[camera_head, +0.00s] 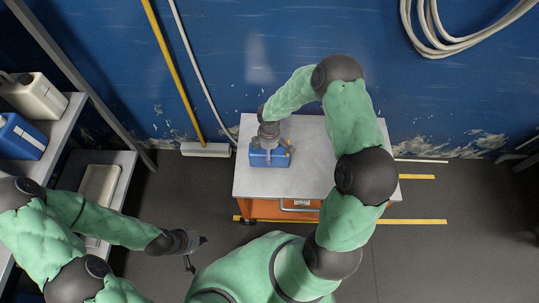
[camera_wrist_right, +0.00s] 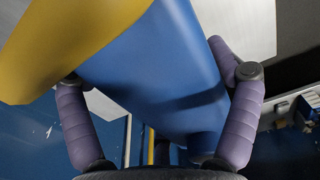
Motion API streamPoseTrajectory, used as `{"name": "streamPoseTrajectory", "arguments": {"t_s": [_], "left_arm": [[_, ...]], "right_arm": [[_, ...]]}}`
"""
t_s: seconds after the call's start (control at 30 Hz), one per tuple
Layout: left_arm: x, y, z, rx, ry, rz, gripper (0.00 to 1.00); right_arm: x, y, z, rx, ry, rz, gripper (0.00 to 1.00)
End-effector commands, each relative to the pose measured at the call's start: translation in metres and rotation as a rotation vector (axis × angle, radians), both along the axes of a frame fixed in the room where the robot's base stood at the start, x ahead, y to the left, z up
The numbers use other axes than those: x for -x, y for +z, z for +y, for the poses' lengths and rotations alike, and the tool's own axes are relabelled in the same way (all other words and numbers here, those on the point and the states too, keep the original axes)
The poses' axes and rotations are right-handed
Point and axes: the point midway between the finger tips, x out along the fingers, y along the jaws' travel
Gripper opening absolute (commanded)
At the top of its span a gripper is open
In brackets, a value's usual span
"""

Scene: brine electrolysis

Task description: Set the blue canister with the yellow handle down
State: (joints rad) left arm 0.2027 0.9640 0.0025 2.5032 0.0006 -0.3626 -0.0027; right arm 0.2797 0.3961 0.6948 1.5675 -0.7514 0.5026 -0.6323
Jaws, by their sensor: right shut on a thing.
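The blue canister (camera_head: 262,160) with the yellow handle (camera_wrist_right: 60,45) is at the left part of the grey table top (camera_head: 305,165) in the head view. I cannot tell whether its base touches the top or hangs just above it. My right gripper (camera_wrist_right: 160,78) is shut on the canister, with one purple finger on each side of its blue body in the right wrist view. The arm hides part of the canister in the head view. My left gripper (camera_head: 199,254) is empty, its fingers spread, low over the floor left of the table.
The table is an orange cart (camera_head: 265,208) against the blue wall. Its top is bare right of the canister. At left, shelves hold a cream canister (camera_head: 37,97), another blue canister (camera_head: 20,140) and a pale tray (camera_head: 98,187). A broom (camera_head: 205,149) stands left of the cart.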

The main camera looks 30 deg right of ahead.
Motion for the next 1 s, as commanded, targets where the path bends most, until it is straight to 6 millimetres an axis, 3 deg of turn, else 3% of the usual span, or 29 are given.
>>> {"name": "streamPoseTrajectory", "arguments": {"t_s": [0.23, 0.43, 0.87, 0.9, 1.0], "left_arm": [[0.000, -0.006, 0.000, 0.000, 0.000, 0.000, 0.00], [0.000, -0.024, 0.000, 0.000, 0.000, 0.000, 0.00], [0.000, -0.026, 0.000, 0.000, 0.000, 0.000, 0.00], [0.000, -0.025, 0.000, 0.000, 0.000, 0.000, 0.00], [0.000, -0.025, 0.000, 0.000, 0.000, 0.000, 0.00]], "right_arm": [[-0.009, -0.014, -0.007, 0.000, -0.003, 0.000, 0.50], [-0.009, -0.043, -0.007, 0.000, 0.000, 0.000, 0.50], [-0.009, -0.047, -0.007, 0.000, -0.001, 0.000, 0.50], [-0.008, -0.046, -0.007, 0.000, -0.001, 0.000, 0.98], [-0.008, -0.046, -0.007, 0.000, -0.001, 0.000, 1.00]]}}
